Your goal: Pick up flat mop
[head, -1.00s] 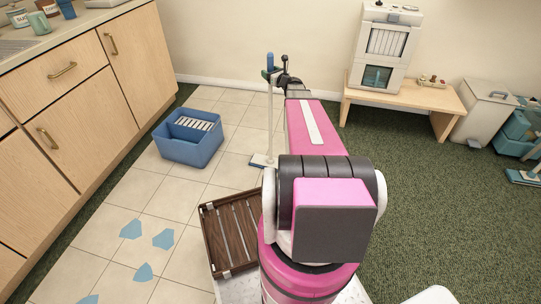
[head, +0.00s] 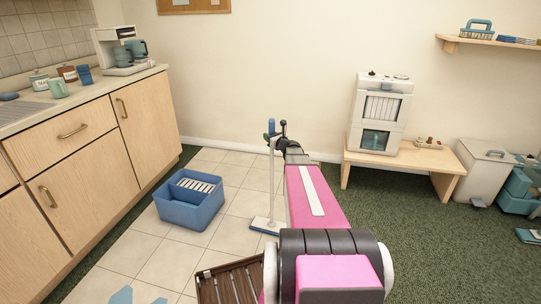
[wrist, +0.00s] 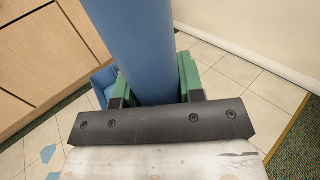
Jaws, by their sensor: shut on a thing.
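The flat mop (head: 271,185) stands nearly upright in the head view, with a pale pole, a blue grip at the top and a flat white and blue head low over the tiles. I cannot tell whether its head touches the floor. My gripper (head: 276,136) is at the top of the pole, at the far end of my pink arm. In the wrist view my gripper (wrist: 152,88) has its green-padded fingers on either side of the thick blue handle (wrist: 135,45), shut on it. The mop's lower part is hidden in the wrist view.
A blue bucket (head: 176,211) stands on the tiles left of the mop. A brown slatted crate (head: 232,284) lies nearer. Wooden cabinets (head: 95,150) line the left. A wooden bench (head: 448,171) with a white machine (head: 378,115) is at right.

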